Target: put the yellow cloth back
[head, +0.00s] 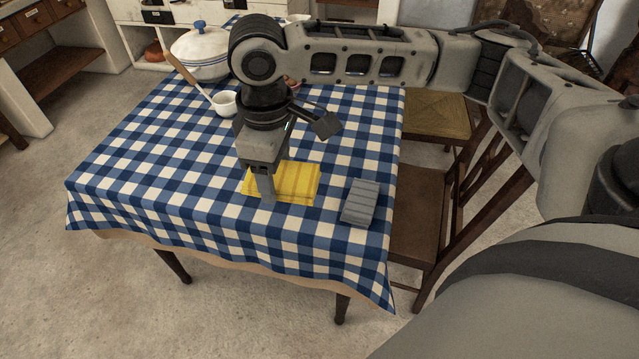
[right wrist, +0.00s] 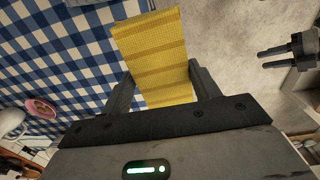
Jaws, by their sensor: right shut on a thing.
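The yellow cloth (head: 297,181) is a flat, folded piece with faint darker stripes. In the head view it shows against the near part of the checked tablecloth. My right gripper (head: 266,188) points down at its left part. In the right wrist view the cloth (right wrist: 152,52) lies between the two fingers of my right gripper (right wrist: 165,88), which is shut on it. Floor shows right beside the cloth there; its height above the table is hard to tell. My left gripper (right wrist: 283,54) shows at the right of the wrist view, its fingers apart and empty.
A folded grey cloth (head: 360,202) lies on the checked table (head: 170,195), right of the yellow cloth. Chairs (head: 418,205) stand along the right side. The table's left front is clear.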

